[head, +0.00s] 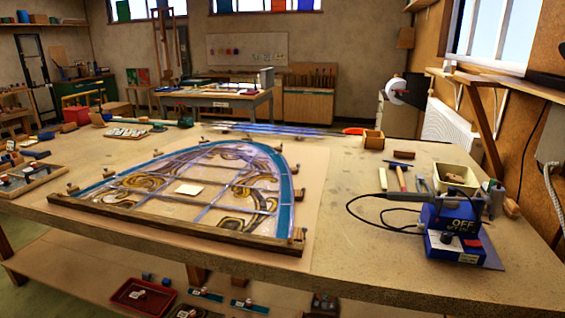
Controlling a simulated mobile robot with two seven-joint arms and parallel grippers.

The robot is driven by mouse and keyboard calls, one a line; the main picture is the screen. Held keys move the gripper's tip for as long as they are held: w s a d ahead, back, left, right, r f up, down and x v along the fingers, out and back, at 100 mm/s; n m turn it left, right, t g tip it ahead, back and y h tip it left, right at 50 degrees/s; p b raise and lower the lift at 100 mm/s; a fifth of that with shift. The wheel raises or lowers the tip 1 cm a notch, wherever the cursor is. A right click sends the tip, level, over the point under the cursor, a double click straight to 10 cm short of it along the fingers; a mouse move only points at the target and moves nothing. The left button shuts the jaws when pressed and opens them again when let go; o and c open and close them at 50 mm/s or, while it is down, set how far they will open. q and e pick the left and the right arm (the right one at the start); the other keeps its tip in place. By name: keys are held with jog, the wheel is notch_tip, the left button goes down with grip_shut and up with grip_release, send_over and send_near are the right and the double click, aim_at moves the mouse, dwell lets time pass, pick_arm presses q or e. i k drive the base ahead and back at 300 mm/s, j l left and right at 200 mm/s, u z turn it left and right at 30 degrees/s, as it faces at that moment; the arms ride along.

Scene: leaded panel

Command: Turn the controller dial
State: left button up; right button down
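A blue controller box (441,245) stands at the right front of the workbench, with the word OFF on its upper face. A dark round dial (447,238) sits on its front, small in the view, and I cannot read its setting. Neither of my grippers shows in the head view.
An arched leaded glass panel (205,187) fills the middle of the workbench (338,240). A cream bin (456,178), a hammer (401,177) and a small wooden box (373,139) lie behind the controller.

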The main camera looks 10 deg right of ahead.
aim_at(446, 237)
jog(key=z, duration=1.6)
